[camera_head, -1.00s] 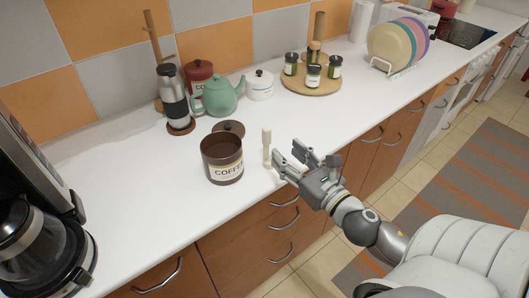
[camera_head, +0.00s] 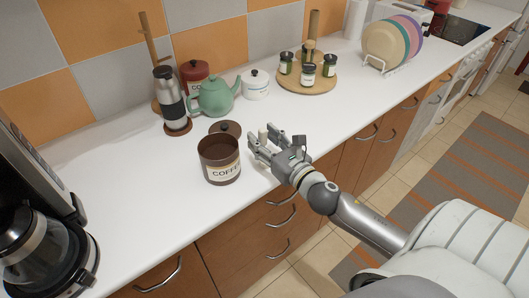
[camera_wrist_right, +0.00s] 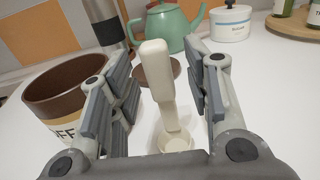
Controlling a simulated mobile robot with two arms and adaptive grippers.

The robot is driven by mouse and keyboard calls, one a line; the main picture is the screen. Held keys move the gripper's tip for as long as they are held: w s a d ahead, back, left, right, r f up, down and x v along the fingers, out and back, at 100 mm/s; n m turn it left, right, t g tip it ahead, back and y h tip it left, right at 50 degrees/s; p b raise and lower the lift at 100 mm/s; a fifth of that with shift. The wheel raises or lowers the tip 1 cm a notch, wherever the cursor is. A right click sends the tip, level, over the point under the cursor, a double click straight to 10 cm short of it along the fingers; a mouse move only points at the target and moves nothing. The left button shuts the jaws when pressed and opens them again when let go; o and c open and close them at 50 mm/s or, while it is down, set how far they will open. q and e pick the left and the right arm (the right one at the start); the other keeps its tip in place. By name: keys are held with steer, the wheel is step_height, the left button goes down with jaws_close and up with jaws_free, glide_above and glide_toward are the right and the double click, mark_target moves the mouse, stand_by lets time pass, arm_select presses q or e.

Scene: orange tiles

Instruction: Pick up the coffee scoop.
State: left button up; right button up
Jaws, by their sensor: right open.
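The coffee scoop is cream-coloured and stands upright, handle up, on the white counter. In the right wrist view the scoop (camera_wrist_right: 158,82) is between the open fingers of my right gripper (camera_wrist_right: 160,100), with clear space on both sides. Its round bowl rests low, near the palm. In the head view my right gripper (camera_head: 267,147) hides most of the scoop; only the top of its handle (camera_head: 263,128) shows. The brown coffee canister (camera_head: 219,165), open on top, stands just left of the gripper. My left gripper is not in view.
The canister's lid (camera_head: 226,128) lies behind it. A green teapot (camera_head: 213,97), a steel flask (camera_head: 170,100) and a white pot (camera_head: 257,85) stand farther back. A round wooden tray (camera_head: 306,86) holds several jars. A coffee maker (camera_head: 35,225) is at left.

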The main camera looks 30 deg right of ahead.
mark_target(264, 129)
jaws_close()
stand_by(0.3)
steer(key=shift+r, duration=0.15)
steer(key=shift+r, duration=0.5)
step_height(264, 129, up, 2)
steer(key=shift+s+a+r, duration=0.1)
steer(key=shift+s+r, duration=0.05)
steer(key=shift+r, duration=0.1)
steer(key=s+a+r+p, duration=0.2)
steer(key=s+r+p, duration=0.2)
steer(key=s, duration=0.2)
steer(key=s+a+r+p, duration=0.3)
steer(key=s+r+p, duration=0.1)
steer(key=s+r, duration=0.1)
steer(key=shift+s+a+r+p, duration=0.15)
steer(key=shift+s+a+p, duration=0.25)
steer(key=shift+s, duration=0.35)
